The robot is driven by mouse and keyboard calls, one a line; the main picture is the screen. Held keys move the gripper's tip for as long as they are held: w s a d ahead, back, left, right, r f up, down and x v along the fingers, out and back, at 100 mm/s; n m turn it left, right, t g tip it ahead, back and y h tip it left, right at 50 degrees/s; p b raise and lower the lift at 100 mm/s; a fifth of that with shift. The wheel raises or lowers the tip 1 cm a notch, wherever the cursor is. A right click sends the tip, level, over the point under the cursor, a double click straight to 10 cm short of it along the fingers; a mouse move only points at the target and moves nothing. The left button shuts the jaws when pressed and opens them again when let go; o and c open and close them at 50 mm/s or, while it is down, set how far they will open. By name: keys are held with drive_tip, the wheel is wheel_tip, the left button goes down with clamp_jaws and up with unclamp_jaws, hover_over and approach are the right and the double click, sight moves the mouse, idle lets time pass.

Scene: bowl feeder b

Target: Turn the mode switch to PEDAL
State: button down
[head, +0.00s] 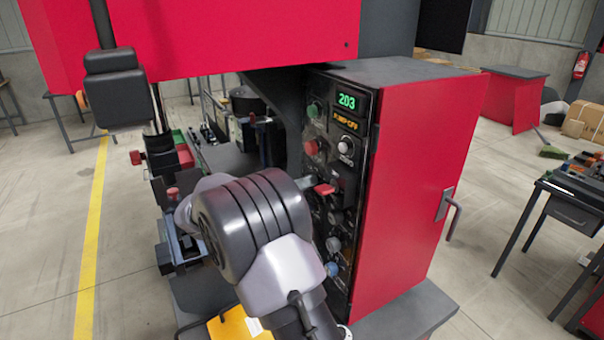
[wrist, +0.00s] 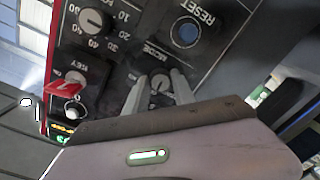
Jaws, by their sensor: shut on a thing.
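The mode switch (wrist: 160,87) is a small round grey knob on the dark control panel, beside the printed word MODE in the wrist view. My gripper (wrist: 160,79) has one finger on each side of the knob and is shut on it. The fingers partly cover the knob and the area around it. The position labels, PEDAL among them, cannot be read, and I cannot tell which one the knob points to. In the head view my arm and wrist hide the switch and the fingertips.
Close to the fingers are a blue RESET button (wrist: 186,32), a numbered dial (wrist: 93,21) and a key switch with a red tag (wrist: 62,88). The panel is on a red cabinet (head: 415,180) with a door handle. Its green display (head: 347,101) reads 203.

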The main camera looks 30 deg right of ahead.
drive_tip(key=n+p, duration=0.7)
drive_tip(key=shift+n+p, duration=0.35)
drive_tip(key=shift+n, duration=0.05)
idle(0.4)
drive_tip(key=c, duration=1.1)
unclamp_jaws()
drive_tip(key=shift+o, duration=0.2)
drive_tip(key=shift+a, duration=0.1)
drive_tip(key=a+p, duration=0.1)
drive_tip(key=a, duration=1.6)
drive_tip(key=shift+s+a+r, duration=0.15)
drive_tip(key=shift+s+r, duration=0.15)
